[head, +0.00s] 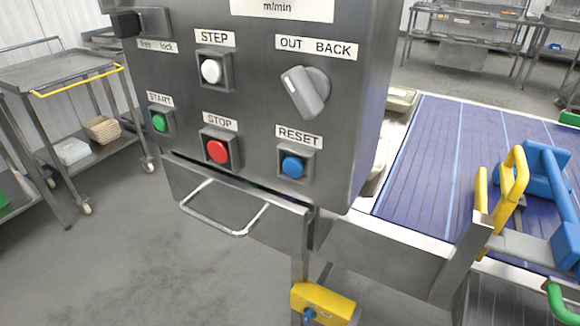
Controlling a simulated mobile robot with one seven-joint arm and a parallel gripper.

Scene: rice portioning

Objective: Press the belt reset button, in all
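The blue reset button (292,167) sits in a square metal frame on the lower right of the grey control box (255,125). A label reading RESET (299,137) is above it. Nothing touches or covers the button. My gripper is not in the head view.
On the same box are a red stop button (217,151), a green start button (159,122), a white step button (211,71) and a grey OUT/BACK knob (306,92). A drawer handle (225,222) juts out below. A blue belt (440,170) lies right, with yellow and blue handles (510,185).

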